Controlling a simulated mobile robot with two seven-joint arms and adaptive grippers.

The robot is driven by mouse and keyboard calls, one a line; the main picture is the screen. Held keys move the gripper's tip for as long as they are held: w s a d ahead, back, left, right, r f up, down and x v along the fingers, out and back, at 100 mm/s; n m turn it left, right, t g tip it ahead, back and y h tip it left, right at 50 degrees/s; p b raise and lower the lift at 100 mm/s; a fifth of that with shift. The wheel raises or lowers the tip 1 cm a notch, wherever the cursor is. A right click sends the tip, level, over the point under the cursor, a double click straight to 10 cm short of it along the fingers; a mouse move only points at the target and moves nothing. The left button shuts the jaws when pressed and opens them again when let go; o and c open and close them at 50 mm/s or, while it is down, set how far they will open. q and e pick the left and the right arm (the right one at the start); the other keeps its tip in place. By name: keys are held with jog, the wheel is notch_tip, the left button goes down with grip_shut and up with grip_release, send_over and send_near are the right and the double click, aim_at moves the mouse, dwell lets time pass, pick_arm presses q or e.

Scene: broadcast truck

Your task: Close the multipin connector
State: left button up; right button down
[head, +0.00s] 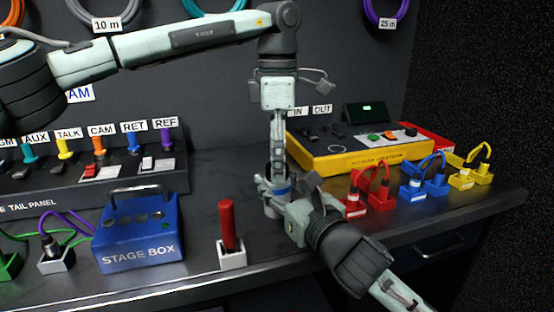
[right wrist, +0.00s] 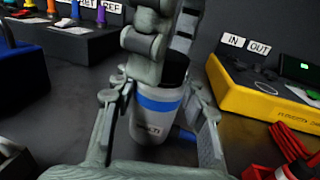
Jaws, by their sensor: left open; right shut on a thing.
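The multipin connector (head: 271,208) is a light grey cylinder with a blue band, standing upright on the bench. In the right wrist view the connector (right wrist: 155,122) shows dark lettering and a dark top. My right gripper (head: 280,196) is shut on its body, one finger at each side. My left gripper (head: 278,170) points straight down over it, open, with its fingers at the connector's top; it also fills the upper middle of the right wrist view (right wrist: 160,55). The left fingers hide part of the top, so I cannot tell how the upper part is seated.
A blue stage box (head: 140,238) and a red rod in a white holder (head: 231,252) stand to the left. A yellow control panel (head: 350,157) lies behind at right. Red, blue and yellow cable plugs (head: 411,191) line the right side. The front bench edge lies close.

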pick_arm(q)
notch_tip(320, 180, up, 12)
dwell(0.4)
jog(key=shift+f, duration=0.1)
pick_arm(e)
jog(key=c, duration=0.8)
grip_release()
jog(key=shift+o, duration=0.2)
jog(key=shift+s, duration=0.1)
jog(key=v, duration=1.2)
